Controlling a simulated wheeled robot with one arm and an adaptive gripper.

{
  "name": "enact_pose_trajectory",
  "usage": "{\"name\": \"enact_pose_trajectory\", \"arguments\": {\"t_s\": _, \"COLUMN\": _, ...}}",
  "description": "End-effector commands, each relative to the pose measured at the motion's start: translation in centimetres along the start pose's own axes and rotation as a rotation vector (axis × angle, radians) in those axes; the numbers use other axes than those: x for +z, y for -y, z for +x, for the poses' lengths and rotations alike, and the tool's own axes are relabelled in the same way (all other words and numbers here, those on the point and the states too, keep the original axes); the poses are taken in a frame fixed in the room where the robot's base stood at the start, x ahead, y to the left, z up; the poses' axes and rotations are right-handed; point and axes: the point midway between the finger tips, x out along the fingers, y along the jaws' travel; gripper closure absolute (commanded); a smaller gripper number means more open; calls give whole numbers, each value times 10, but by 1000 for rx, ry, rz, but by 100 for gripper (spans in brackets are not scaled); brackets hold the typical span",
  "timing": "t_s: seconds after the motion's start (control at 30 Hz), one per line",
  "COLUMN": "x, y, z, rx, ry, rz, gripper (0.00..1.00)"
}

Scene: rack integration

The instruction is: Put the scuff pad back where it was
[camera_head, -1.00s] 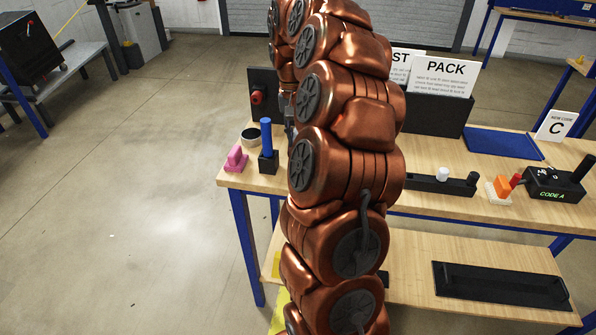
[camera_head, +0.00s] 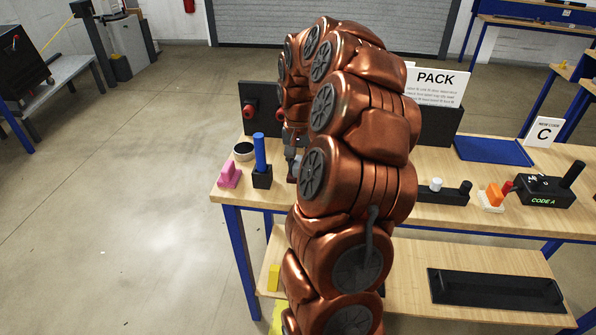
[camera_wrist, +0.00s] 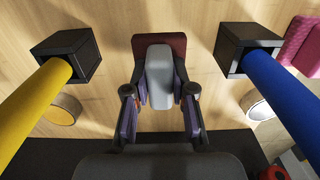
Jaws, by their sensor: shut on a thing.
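The scuff pad (camera_wrist: 160,44), a dark maroon pad with a grey grip block (camera_wrist: 160,78), shows in the middle of the wrist view. My gripper (camera_wrist: 160,103) is shut on its grey block, one finger on each side. The pad is over the wooden tabletop, between two black holders; I cannot tell whether it touches the wood.
Black holders with a yellow handle (camera_wrist: 35,100) and a blue handle (camera_wrist: 285,100) flank the pad.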

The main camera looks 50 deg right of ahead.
Motion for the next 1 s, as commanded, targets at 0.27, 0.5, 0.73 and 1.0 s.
{"name": "enact_pose_trajectory", "arguments": {"t_s": 0.27, "x": 1, "y": 0, "z": 30, "rx": 1, "ry": 1, "rz": -1, "gripper": 100}}
{"name": "enact_pose_trajectory", "arguments": {"t_s": 0.5, "x": 0, "y": 0, "z": 32, "rx": 0, "ry": -1, "rz": -1, "gripper": 100}}
{"name": "enact_pose_trajectory", "arguments": {"t_s": 0.73, "x": 0, "y": 0, "z": 33, "rx": 0, "ry": -1, "rz": -1, "gripper": 61}}
{"name": "enact_pose_trajectory", "arguments": {"t_s": 1.0, "x": 0, "y": 0, "z": 33, "rx": 0, "ry": -1, "rz": -1, "gripper": 51}}
